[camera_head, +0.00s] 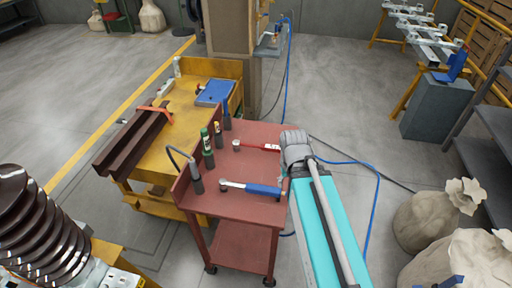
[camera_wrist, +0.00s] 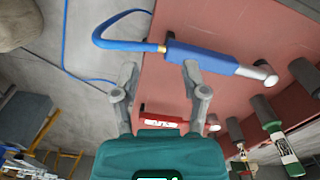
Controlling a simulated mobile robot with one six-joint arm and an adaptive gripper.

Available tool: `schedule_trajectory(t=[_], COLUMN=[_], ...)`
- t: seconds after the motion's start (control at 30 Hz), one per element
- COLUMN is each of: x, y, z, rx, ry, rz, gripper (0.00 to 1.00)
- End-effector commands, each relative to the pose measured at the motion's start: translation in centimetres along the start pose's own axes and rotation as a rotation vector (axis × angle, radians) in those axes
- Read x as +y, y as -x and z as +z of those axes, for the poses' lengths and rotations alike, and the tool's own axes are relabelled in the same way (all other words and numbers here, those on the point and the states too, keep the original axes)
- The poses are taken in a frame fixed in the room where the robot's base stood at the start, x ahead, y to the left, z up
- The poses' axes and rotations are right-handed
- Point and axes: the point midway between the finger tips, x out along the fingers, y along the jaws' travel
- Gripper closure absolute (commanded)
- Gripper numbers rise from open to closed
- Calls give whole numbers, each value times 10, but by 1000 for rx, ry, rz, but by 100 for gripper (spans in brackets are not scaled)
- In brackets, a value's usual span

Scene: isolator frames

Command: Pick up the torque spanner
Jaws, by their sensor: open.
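The torque spanner appears to be the red-handled tool (camera_head: 262,147) with a white label and a round metal head, lying flat on the red trolley top (camera_head: 245,168). In the head view my arm's grey end joint hides the gripper and covers the red handle's right end.
A blue-handled tool (camera_head: 262,190) with a blue hose (camera_wrist: 110,44) lies nearer the front of the trolley. Several bottles and dark holders, including a green bottle (camera_head: 206,142), stand along the left edge. A yellow bench (camera_head: 163,150) adjoins on the left. Sacks (camera_head: 424,224) stand right.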

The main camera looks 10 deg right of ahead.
Motion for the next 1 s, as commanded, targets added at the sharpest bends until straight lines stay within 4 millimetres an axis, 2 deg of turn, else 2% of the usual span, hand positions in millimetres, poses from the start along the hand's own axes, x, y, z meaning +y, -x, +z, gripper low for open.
schedule_trajectory(t=[0.27, 0.37, 0.53, 0.57, 0.6, 0.77, 1.0], x=[0, 0, 0, -9, -14, -16, -16], y=[0, 0, 1, 1, 1, 3, 6], z=[0, -1, -10, -13, -18, -46, -103], rx=[0, 0, 0, 0, 0, 0, 0], ry=[0, -3, -48, -63, -89, -247, -601], rz=[0, 0, 0, 0, 0, 0, -1], gripper=[43, 24, 23, 23, 23, 23, 23])
